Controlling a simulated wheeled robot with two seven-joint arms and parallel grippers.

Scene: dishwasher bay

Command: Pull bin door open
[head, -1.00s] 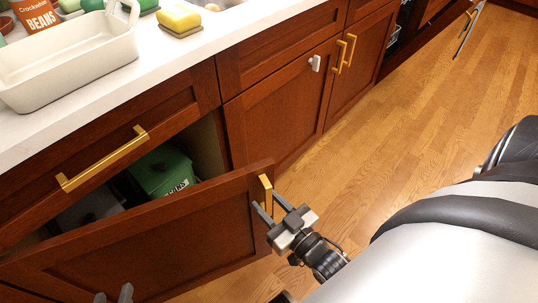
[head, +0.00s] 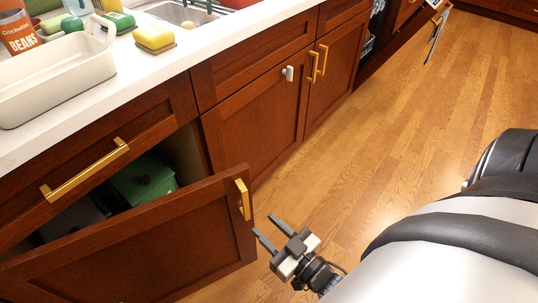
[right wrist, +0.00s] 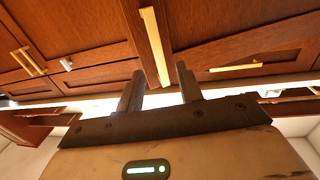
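The bin door (head: 150,245) is a dark red-brown cabinet front standing partly open, pulled out from the cabinet. Its brass handle (head: 243,199) is upright near the door's right end. My right gripper (head: 264,226) is open and empty, a little to the right of the handle and apart from it in the head view. In the right wrist view the two fingers (right wrist: 158,88) are spread, with the brass handle (right wrist: 155,45) beyond and between them. Inside the opening a green bin (head: 142,180) shows, with a grey one partly hidden beside it. My left gripper is not in view.
A brass-handled drawer front (head: 85,170) sits above the opening. The white counter (head: 100,110) holds a white baking dish (head: 60,75), a yellow sponge (head: 154,38) and a can of beans (head: 17,32). The wooden floor (head: 390,150) to the right is clear.

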